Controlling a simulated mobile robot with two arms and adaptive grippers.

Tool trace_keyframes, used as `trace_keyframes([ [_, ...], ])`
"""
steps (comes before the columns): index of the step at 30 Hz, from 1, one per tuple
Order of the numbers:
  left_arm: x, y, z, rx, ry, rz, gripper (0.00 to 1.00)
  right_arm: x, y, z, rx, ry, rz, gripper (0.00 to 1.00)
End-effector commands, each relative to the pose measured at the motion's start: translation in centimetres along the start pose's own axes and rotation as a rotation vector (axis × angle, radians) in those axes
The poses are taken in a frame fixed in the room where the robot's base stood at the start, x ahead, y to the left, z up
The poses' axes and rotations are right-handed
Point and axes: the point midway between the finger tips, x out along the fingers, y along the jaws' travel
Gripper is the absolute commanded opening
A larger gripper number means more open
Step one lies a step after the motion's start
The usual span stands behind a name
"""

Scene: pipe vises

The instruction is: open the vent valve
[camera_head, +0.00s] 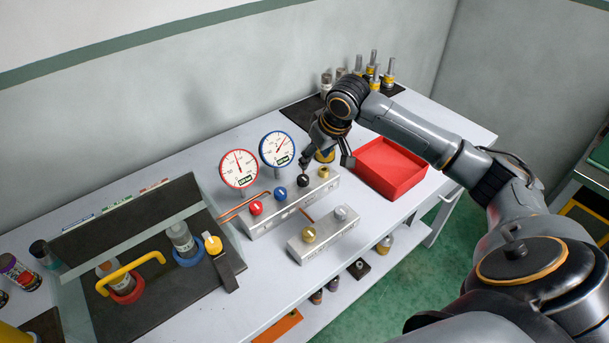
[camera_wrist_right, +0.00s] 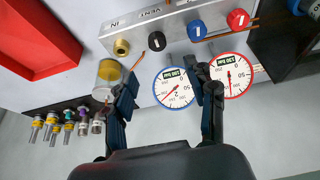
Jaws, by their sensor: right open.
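A metal valve block (camera_head: 262,222) on the bench carries a red knob (camera_head: 256,208), a blue knob (camera_head: 280,193) and a black knob (camera_head: 303,180), each with a white mark. In the right wrist view the black knob (camera_wrist_right: 156,41) sits nearest the "VENT" lettering on the block (camera_wrist_right: 180,17). My right gripper (camera_wrist_right: 166,80) is open and empty. In the head view it is just above and behind the black knob, beside the blue-rimmed gauge. Its fingers appear apart from the knob. My left gripper is out of view.
A red-rimmed gauge (camera_head: 238,169) and blue-rimmed gauge (camera_head: 277,148) stand behind the block. A red tray (camera_head: 392,168) lies to the right. A smaller block (camera_head: 325,238) with brass and silver knobs is in front. A dark fixture (camera_head: 160,290) with a yellow handle is at left.

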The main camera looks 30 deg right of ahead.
Motion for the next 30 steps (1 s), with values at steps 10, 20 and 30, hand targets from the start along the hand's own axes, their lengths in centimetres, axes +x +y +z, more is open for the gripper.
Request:
trace_keyframes([
  [10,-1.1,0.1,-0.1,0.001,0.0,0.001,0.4,3.2,0.7,-0.5,0.023,0.0,0.0,0.56],
  [20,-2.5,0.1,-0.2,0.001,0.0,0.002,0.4,10.1,0.7,-0.6,0.021,0.002,0.001,0.56],
  [30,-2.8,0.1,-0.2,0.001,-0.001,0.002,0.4,13.1,0.8,-0.6,0.018,0.005,0.003,0.56],
])
